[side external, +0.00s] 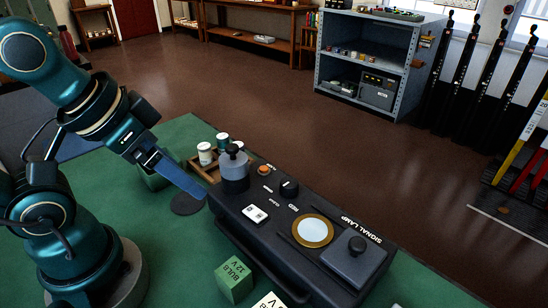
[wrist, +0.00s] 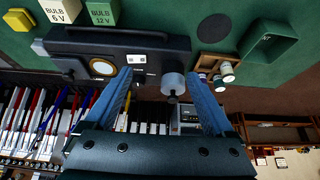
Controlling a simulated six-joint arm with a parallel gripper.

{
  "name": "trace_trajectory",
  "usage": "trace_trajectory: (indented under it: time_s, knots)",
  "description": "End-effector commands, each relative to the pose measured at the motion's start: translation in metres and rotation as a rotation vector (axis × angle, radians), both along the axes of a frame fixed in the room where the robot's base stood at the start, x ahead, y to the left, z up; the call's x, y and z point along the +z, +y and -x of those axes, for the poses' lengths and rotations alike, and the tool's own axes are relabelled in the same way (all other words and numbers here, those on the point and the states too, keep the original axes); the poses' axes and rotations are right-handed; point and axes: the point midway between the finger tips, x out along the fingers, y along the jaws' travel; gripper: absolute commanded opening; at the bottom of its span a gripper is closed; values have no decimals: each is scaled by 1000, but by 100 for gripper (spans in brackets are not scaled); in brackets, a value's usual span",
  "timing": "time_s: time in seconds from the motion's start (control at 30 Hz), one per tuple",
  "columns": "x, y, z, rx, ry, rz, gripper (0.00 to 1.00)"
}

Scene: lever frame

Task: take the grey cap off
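The round grey cap (side external: 235,177), with a black knob on top, sits upright at the left end of the dark signal lamp box (side external: 262,238). In the wrist view the cap (wrist: 173,83) shows between my two fingers, nearer the right one. My gripper (wrist: 161,75) is open, with nothing held. In the side view my gripper (side external: 201,191) is just left of the cap, and only one blue finger shows clearly. I cannot tell whether a finger touches the box. A square dark grey cover (side external: 354,262) with a black knob is at the box's other end.
A wooden tray (side external: 192,163) with several small jars stands close behind the cap. A green open box (wrist: 268,47) and a dark disc (side external: 187,204) are nearby. Green (side external: 234,280) and cream (side external: 268,300) bulb boxes stand in front. The box top carries a dial, switch and round lamp.

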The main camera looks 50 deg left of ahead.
Motion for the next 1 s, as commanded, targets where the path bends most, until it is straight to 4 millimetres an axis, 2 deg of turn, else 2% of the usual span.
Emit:
trace_trajectory:
  time_s: [0.3,0.47,0.6,0.73,0.87,1.0]
  knots:
    - [0,0,3,-10,16,-5,100]
    - [20,1,-6,-28,34,-17,100]
    - [38,4,-26,-37,113,-27,100]
    - [45,10,-49,-38,199,-31,100]
    - [44,16,-75,-35,288,-28,100]
    - [34,24,-99,-27,376,-20,100]
